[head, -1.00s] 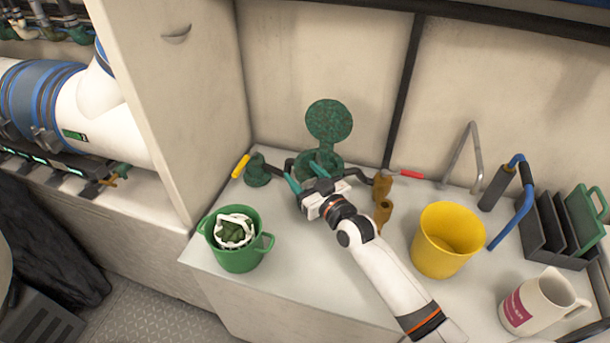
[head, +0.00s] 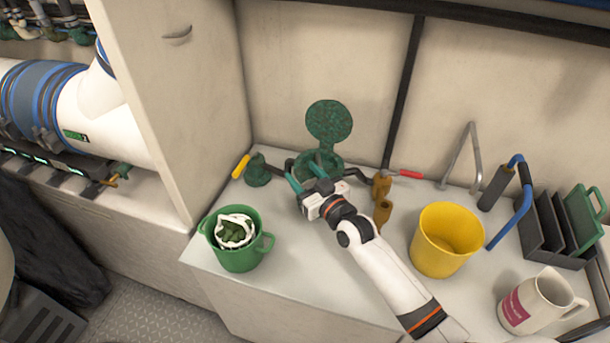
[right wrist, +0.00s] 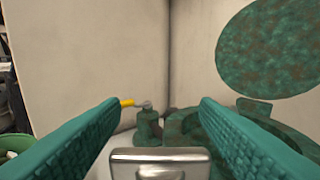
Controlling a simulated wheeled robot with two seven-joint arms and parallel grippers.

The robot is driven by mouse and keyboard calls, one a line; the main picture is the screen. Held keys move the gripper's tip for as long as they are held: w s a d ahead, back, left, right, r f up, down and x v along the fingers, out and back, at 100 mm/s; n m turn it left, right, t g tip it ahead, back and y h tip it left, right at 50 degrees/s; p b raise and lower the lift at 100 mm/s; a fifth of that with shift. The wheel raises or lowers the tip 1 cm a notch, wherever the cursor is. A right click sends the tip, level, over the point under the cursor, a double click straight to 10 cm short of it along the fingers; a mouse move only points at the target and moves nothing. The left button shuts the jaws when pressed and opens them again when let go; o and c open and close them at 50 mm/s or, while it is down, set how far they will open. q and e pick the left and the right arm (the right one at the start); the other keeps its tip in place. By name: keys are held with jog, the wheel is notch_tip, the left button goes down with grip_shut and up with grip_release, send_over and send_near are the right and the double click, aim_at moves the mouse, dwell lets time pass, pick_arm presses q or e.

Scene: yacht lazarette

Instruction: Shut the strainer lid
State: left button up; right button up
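The strainer lid (head: 329,121) is a mottled green disc standing raised, open, above the green strainer body (head: 332,160) at the back of the counter. In the right wrist view the lid (right wrist: 270,45) is at the upper right and the strainer body (right wrist: 265,140) at the lower right, partly behind a finger. My right gripper (head: 306,178) is just in front of the strainer, below the lid. Its teal fingers are spread wide with nothing between them in the right wrist view (right wrist: 160,115). It appears apart from the lid. My left gripper is not in view.
A green bucket (head: 238,255) with a white bag stands at the front left. A yellow bucket (head: 428,250), a jug (head: 525,305) and a dark rack (head: 545,235) are on the right. Red- and yellow-handled valves (head: 410,174) (head: 241,166) flank the strainer. The counter's front middle is clear.

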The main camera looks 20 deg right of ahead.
jog(key=shift+s, duration=0.1)
jog(key=v, duration=1.1)
jog(key=shift+s+d, duration=0.15)
jog(key=shift+s, duration=0.25)
jog(key=shift+f, duration=0.1)
